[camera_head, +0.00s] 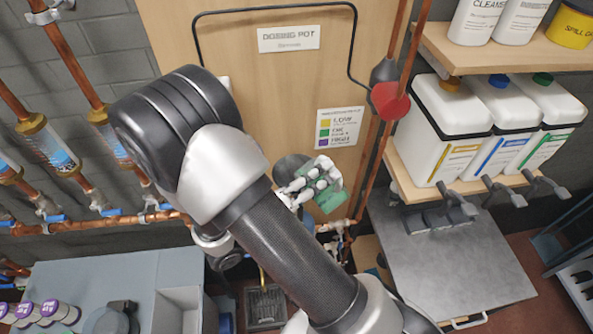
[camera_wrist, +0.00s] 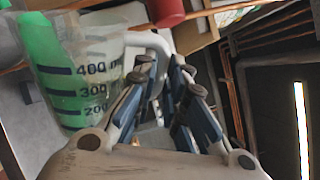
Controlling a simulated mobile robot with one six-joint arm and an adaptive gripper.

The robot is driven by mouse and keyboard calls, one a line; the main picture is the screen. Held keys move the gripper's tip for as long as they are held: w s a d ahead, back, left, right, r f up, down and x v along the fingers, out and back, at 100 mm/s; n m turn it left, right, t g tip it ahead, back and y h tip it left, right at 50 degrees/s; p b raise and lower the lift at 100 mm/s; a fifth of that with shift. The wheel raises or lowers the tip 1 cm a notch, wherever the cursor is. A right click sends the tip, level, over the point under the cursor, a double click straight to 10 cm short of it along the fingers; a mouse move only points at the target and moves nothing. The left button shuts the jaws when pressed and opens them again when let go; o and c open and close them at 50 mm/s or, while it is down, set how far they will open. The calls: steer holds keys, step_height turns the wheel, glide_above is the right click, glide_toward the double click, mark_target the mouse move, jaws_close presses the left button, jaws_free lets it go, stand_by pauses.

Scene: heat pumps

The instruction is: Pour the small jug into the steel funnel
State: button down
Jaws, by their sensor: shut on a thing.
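My gripper (camera_head: 310,187) is shut on the white handle (camera_wrist: 152,42) of a clear graduated jug (camera_wrist: 98,55). The jug's marks read 200 to 400 ml. In the wrist view, the fingers (camera_wrist: 160,75) close around the handle. Green liquid lies along the jug's left side in that view, its surface running steeply across the marks, so the jug is strongly tipped. In the head view, the jug shows as a green patch (camera_head: 331,195) beyond my arm. A dark grey round shape (camera_head: 291,169) beside it may be the steel funnel; my arm partly hides it, and I cannot tell.
White canisters (camera_head: 440,130) fill the shelf further right. A wooden panel (camera_head: 270,90) is behind. A grey worktop (camera_head: 455,265) at lower right is mostly clear.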

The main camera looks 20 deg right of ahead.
steer(key=shift+s+d+r, duration=0.1)
steer(key=shift+s+r, duration=0.05)
steer(key=shift+w, duration=0.3)
steer(key=shift+r, duration=0.1)
steer(key=shift+p, duration=0.35)
steer(key=shift+w+a+n, duration=0.2)
steer(key=shift+w+n, duration=0.05)
steer(key=shift+n, duration=0.05)
steer(key=shift+r+p, duration=0.15)
steer(key=shift+p, duration=0.15)
steer(key=shift+d, duration=0.1)
